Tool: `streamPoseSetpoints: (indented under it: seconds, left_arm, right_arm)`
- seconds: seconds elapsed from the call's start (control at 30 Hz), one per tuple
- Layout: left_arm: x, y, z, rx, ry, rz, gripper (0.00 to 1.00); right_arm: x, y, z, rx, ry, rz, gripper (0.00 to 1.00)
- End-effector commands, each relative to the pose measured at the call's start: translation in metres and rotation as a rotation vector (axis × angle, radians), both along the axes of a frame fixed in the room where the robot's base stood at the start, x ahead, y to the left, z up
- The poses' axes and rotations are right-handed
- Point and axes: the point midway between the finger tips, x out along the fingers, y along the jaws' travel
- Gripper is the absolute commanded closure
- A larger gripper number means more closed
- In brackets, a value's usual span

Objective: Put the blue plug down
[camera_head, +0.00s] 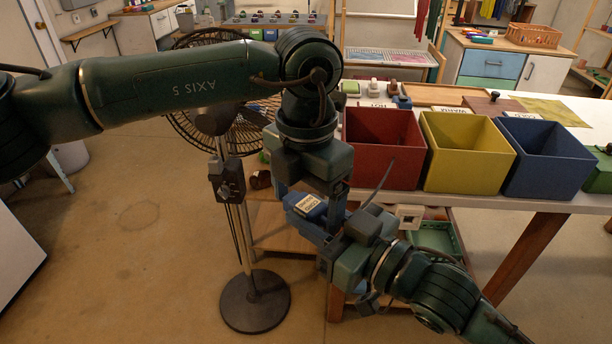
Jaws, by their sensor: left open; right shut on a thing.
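The blue plug (293,199), a blue block with a pale lettered label on top, is in the air in front of the table's left end. My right gripper (318,233), coming from the lower right, is shut on it. My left gripper (312,196) points down from above, its fingers open close around the plug. Whether they touch it I cannot tell. The two grippers and the plug overlap, so part of the plug is hidden.
A red bin (382,160), a yellow bin (465,165) and a blue bin (548,170) stand in a row on the white table (560,202), with label cards behind them. Small blocks (376,87) lie behind the red bin. A standing fan (240,215) is at left.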

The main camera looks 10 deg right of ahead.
Motion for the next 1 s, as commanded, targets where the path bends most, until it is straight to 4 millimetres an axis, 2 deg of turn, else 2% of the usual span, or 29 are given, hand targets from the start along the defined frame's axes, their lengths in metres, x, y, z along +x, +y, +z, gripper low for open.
streamPoseSetpoints:
  seconds: [0.37,0.93,0.97,1.0]
  left_arm:
    - [-0.0002,0.0000,-0.0046,-0.001,0.001,0.000,0.20]
    - [-0.0014,-0.0011,-0.0042,-0.003,0.003,-0.003,0.66]
    - [-0.0015,-0.0013,-0.0040,-0.003,0.002,-0.003,0.67]
    - [-0.0015,-0.0012,-0.0041,-0.003,0.002,-0.003,0.67]
  right_arm:
    - [0.0000,0.0000,0.0003,0.001,-0.001,0.000,1.00]
    - [0.0001,0.0000,0.0000,0.000,0.000,0.000,1.00]
    - [0.0001,0.0000,0.0001,0.000,0.000,0.000,0.68]
    - [0.0001,0.0000,0.0001,0.000,0.000,0.000,0.65]
